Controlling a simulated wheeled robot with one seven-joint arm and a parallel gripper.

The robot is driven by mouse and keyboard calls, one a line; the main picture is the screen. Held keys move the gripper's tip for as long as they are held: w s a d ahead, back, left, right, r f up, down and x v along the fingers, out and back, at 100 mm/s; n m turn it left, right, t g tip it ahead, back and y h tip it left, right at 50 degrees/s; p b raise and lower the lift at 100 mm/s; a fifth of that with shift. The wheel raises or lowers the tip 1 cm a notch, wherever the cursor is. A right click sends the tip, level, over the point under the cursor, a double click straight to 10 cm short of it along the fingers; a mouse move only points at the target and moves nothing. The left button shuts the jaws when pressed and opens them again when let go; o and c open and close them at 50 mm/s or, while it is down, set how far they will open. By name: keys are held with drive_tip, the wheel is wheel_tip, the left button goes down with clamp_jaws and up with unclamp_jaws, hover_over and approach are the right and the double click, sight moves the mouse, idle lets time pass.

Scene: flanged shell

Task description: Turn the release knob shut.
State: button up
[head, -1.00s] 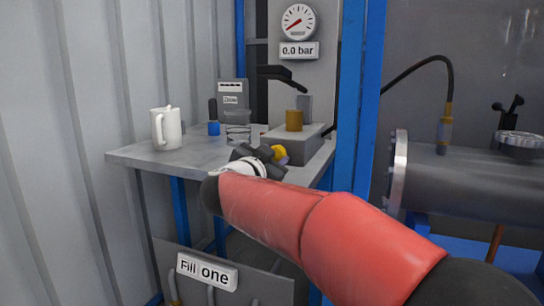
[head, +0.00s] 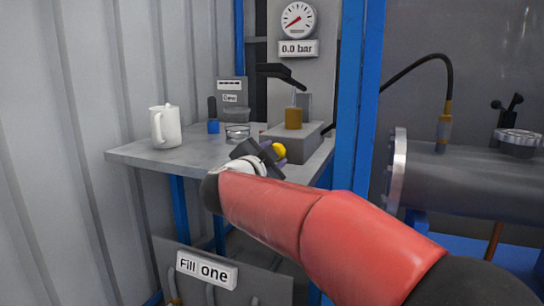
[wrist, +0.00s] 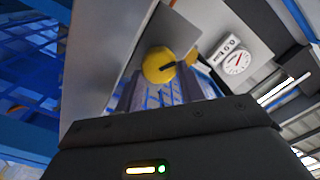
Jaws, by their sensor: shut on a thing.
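The release knob (wrist: 160,66) is yellow and round with a dark pointer mark. In the wrist view it sits at the fingertips of my gripper (wrist: 168,88), which is shut on it. My wrist and arm hide the knob's lower side and mounting.
The grey bench (head: 150,157) carries a white mug (head: 165,127), a glass jar (head: 237,131) and a grey block with a brass cylinder (head: 293,118). A black lever (head: 280,73) hangs above. The gauge (head: 298,20) stands over a "0.0 bar" sign. A blue post (head: 355,100) is close right.

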drive_tip(key=o, duration=1)
drive_tip(key=shift+c, duration=0.2)
drive_tip(key=shift+f, duration=0.1)
